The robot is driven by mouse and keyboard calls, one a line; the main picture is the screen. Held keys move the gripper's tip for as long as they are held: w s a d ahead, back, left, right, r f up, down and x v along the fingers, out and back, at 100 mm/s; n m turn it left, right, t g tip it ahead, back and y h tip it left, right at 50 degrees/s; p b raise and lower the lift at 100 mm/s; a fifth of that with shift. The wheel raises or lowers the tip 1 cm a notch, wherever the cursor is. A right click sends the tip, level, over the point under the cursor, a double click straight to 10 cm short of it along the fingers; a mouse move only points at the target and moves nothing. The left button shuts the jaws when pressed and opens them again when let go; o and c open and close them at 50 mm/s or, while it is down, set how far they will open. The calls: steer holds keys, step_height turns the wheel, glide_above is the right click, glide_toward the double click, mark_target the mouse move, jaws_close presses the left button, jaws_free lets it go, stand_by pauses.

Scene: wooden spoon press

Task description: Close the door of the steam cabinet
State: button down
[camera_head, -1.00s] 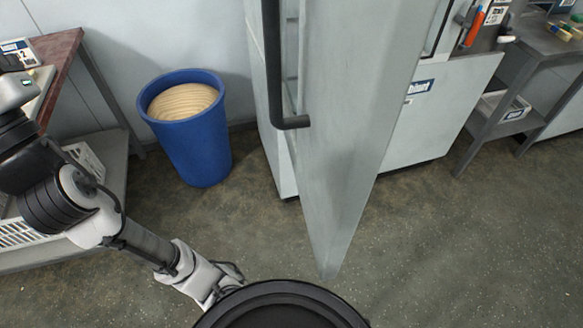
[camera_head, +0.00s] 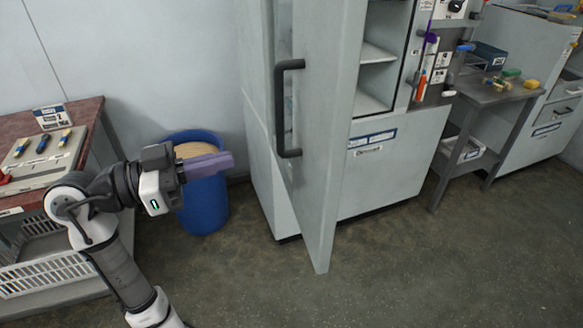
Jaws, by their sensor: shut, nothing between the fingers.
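The steam cabinet (camera_head: 395,165) is a tall grey cabinet in the middle of the view, with empty shelves showing inside. Its grey door (camera_head: 335,130) stands wide open, swung out towards me and seen nearly edge-on. A dark bar handle (camera_head: 288,110) is on the door's left-facing side. My gripper (camera_head: 230,162), with purple fingers, is shut and empty. It appears left of the door, in front of the blue bin in the picture, and is apart from the handle. The door's hinge is not clearly seen.
A blue bin (camera_head: 204,210) stands on the floor left of the cabinet. A red-brown-topped bench (camera_head: 88,112) with tools is at the far left. A grey side table (camera_head: 490,92) stands right of the cabinet. The floor (camera_head: 420,265) before the door is clear.

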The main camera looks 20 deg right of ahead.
mark_target(326, 156)
steer(key=shift+m+g, duration=0.6)
steer(key=shift+g, duration=0.2)
steer(key=s+d+p, duration=0.1)
steer(key=d, duration=0.3)
steer(key=d+p, duration=0.2)
steer(key=d, duration=0.2)
steer(key=s+d+p, duration=0.1)
steer(key=d+p, duration=0.1)
steer(key=d, duration=0.2)
steer(key=shift+s+d+f, duration=0.15)
steer(key=shift+s+d, duration=0.15)
steer(key=shift+d, duration=0.05)
steer(key=shift+d+f+p, duration=0.15)
steer(key=shift+d+p, duration=0.2)
steer(key=shift+d, duration=0.25)
